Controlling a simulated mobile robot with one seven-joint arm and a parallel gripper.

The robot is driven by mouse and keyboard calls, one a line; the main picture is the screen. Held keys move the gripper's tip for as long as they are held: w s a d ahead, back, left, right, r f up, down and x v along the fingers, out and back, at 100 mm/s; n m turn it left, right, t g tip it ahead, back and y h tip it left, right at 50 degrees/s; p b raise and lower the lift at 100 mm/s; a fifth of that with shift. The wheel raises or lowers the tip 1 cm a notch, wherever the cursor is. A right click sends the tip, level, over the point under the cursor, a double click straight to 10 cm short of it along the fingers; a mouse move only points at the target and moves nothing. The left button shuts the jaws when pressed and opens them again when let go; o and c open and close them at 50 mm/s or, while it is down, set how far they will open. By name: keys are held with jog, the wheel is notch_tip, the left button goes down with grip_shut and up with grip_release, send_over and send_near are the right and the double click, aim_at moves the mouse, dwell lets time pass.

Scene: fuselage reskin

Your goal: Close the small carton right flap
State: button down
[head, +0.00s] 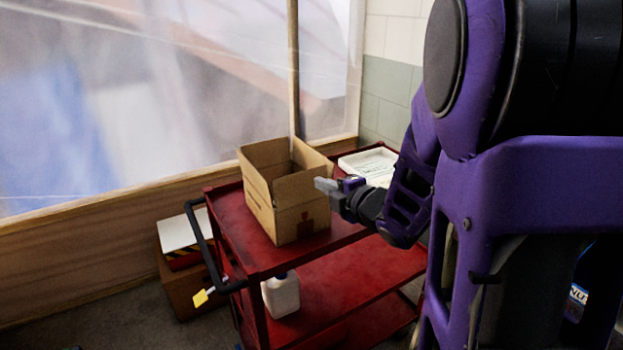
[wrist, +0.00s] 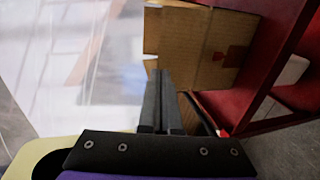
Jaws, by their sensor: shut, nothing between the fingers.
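The small carton (head: 287,215) is a brown cardboard box on the top shelf of a red cart. Its top is open, and its flaps stand up or lean outward around the opening. My gripper (head: 322,185) is shut and empty beside the carton's right side, near the height of the right flap (head: 305,180). I cannot tell whether it touches the flap. In the wrist view the carton's side (wrist: 200,45) fills the upper middle, with my closed fingers (wrist: 160,78) in front of its lower left part. The inside of the carton is mostly hidden.
The red cart (head: 262,255) has a black handle (head: 205,250) at its left. A white tray (head: 368,163) lies behind the carton at the right. A white jug (head: 281,295) stands on the lower shelf. A wood-framed translucent sheet (head: 130,100) rises behind.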

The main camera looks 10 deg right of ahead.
aim_at(299, 174)
jog(key=x, duration=0.8)
jog(key=shift+w, duration=0.15)
jog(key=shift+w+a+r+p, duration=0.1)
jog(key=shift+a+r+p, duration=0.1)
jog(key=shift+p, duration=0.1)
